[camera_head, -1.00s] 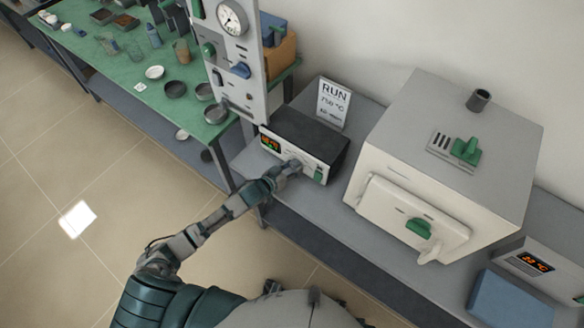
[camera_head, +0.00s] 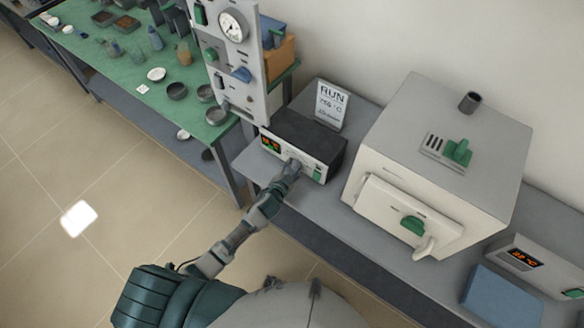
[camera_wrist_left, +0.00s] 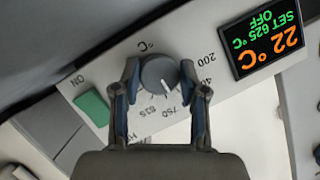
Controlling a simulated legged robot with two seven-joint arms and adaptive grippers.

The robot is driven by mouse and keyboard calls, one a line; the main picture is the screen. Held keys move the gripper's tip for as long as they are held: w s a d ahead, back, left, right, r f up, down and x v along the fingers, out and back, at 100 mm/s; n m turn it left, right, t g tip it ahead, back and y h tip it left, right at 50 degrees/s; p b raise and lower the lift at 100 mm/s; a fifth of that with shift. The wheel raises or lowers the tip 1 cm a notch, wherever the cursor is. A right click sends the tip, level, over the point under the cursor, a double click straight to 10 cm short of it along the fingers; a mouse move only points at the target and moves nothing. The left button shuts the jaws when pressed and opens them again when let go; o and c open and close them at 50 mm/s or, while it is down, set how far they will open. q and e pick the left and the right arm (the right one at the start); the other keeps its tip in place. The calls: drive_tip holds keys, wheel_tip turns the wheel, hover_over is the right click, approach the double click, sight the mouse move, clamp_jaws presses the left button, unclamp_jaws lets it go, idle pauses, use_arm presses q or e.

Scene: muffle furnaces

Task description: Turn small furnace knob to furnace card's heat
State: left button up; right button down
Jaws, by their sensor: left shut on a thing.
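The control box (camera_head: 312,130) has a dark top, a white front panel and a lit display (camera_head: 270,144). A white card (camera_head: 331,104) stands behind it, reading "RUN" and what looks like 750 °C. In the left wrist view the round grey knob (camera_wrist_left: 158,74) sits between the fingertips of my left gripper (camera_wrist_left: 160,80), which is shut on it. A white mark shows on the knob's lower side; dial numbers surround it, partly hidden by the fingers. The wrist-view display (camera_wrist_left: 266,40) appears upside down, reading 22 °C, SET 625 °C, OFF. My right gripper is not in view.
A green switch (camera_wrist_left: 91,107) is beside the knob. A large pale furnace (camera_head: 440,150) with a green door handle stands to the right. A tall grey panel (camera_head: 236,60) with a gauge stands at left. A blue box (camera_head: 500,298) lies at the lower right.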

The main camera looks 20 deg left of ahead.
use_arm(q)
drive_tip(key=shift+d+f+m+t+y+b, duration=0.1)
drive_tip(key=shift+f+m+t+y+b, duration=0.2)
drive_tip(key=shift+m, duration=0.4)
drive_tip(key=shift+s+r+m+y+b, duration=0.15)
drive_tip(key=shift+m+y+b, duration=0.2)
drive_tip(key=shift+m, duration=0.25)
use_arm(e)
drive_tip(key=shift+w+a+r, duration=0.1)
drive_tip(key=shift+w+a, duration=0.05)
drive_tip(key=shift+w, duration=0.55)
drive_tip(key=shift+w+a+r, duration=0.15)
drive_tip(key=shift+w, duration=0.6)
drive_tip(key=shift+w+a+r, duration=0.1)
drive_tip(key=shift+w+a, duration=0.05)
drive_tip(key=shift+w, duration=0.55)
use_arm(q)
drive_tip(key=o, duration=1.1)
drive_tip(key=shift+o, duration=0.2)
drive_tip(key=shift+r, duration=0.1)
drive_tip(key=v, duration=1.1)
drive_tip(key=shift+s, duration=0.45)
drive_tip(key=shift+f, duration=0.2)
